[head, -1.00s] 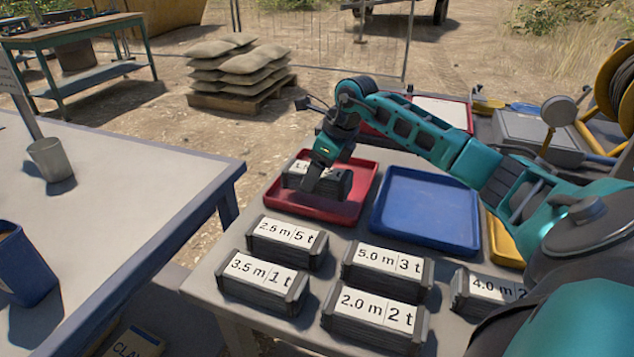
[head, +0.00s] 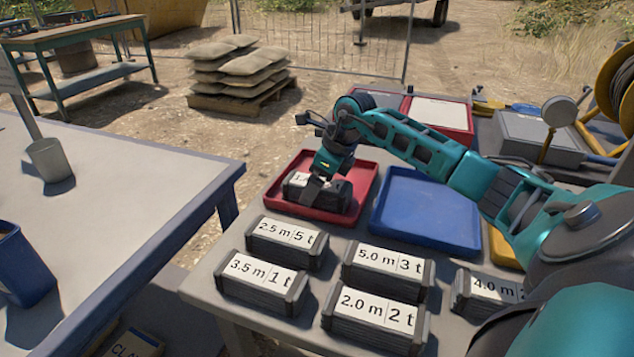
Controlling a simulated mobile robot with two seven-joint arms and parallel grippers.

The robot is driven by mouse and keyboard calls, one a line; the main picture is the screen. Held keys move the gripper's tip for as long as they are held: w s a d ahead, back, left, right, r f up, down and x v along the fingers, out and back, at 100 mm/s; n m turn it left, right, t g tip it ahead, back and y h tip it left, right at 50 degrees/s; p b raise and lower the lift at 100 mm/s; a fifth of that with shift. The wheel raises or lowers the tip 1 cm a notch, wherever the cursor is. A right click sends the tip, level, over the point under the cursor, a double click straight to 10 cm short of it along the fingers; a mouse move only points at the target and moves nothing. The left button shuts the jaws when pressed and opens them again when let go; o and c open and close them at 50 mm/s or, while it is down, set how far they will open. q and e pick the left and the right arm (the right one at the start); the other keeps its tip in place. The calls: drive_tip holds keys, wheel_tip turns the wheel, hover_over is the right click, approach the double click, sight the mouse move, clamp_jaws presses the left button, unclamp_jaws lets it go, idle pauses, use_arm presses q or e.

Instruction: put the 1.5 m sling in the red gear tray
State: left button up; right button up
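A dark sling bundle (head: 338,198) with a white label sits in the red gear tray (head: 277,197), level and close to its floor. Only the start of its label shows, seemingly a 1; the rest is hidden by my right gripper (head: 318,187). My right gripper comes down over the middle of this bundle and appears shut on it, though the fingertips are partly hidden. I cannot tell whether the bundle rests fully on the tray floor. My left gripper is not in view.
Several labelled slings, such as the 2.5 m (head: 287,241) and 5.0 m (head: 387,271) ones, stand on the table in front. An empty blue tray (head: 427,208) lies right of the red tray. A pale table (head: 110,190) stands at left, across a gap.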

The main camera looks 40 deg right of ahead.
drive_tip(key=shift+r, duration=0.1)
drive_tip(key=shift+r, duration=0.25)
use_arm(q)
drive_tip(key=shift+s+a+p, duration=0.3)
drive_tip(key=shift+p, duration=0.35)
use_arm(e)
drive_tip(key=v, duration=1.1)
drive_tip(key=shift+s+r, duration=0.2)
drive_tip(key=shift+r, duration=0.1)
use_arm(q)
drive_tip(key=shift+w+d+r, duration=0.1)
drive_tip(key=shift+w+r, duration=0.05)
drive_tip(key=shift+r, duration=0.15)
use_arm(e)
drive_tip(key=shift+d, duration=0.1)
